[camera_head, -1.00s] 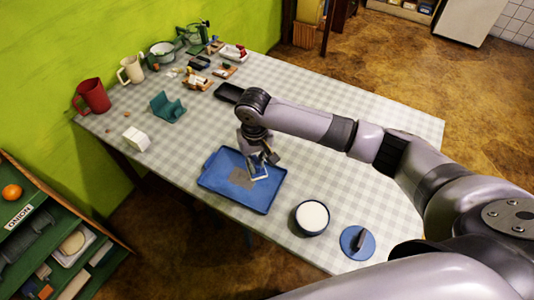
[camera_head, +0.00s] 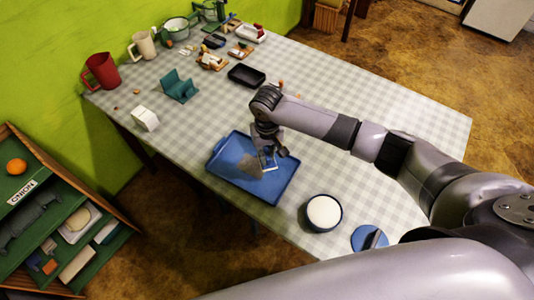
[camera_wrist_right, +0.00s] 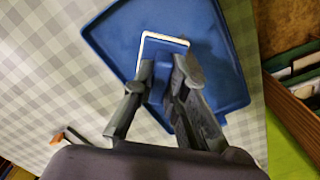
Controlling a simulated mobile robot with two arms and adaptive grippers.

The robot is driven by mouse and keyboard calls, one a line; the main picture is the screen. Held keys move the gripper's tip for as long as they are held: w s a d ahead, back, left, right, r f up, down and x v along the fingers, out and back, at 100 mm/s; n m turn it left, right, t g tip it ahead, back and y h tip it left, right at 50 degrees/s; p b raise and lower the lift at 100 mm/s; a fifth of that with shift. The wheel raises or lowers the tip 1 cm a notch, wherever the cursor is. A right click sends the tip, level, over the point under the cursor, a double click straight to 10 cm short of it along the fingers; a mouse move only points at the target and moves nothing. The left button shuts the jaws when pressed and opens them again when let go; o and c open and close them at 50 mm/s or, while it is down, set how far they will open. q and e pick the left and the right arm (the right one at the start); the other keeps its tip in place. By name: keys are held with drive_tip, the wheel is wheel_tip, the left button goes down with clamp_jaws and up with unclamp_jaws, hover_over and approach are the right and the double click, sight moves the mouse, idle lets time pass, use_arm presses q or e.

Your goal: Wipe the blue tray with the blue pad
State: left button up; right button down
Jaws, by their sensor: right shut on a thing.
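The blue tray (camera_head: 226,173) lies on the checked table near its front edge, with a grey-brown smudge (camera_head: 248,165) on its floor. My right gripper (camera_head: 270,152) is over the tray's right half, pointing down. It is shut on the blue pad (camera_head: 268,163), which has a white edge. In the right wrist view the pad (camera_wrist_right: 165,46) is between the fingers of the gripper (camera_wrist_right: 163,78), over the tray (camera_wrist_right: 208,28). I cannot tell whether the pad touches the tray floor. My left gripper is not in view.
A bowl with white contents (camera_head: 323,211) and a round blue item with a dark handle (camera_head: 369,238) stand right of the tray. A black tray (camera_head: 246,75), teal holder (camera_head: 179,87), white block (camera_head: 145,118) and red mug (camera_head: 101,71) are farther back. The table's right side is clear.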

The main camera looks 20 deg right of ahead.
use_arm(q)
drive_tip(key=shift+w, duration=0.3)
use_arm(e)
drive_tip(key=shift+s, duration=0.1)
drive_tip(key=shift+r, duration=0.1)
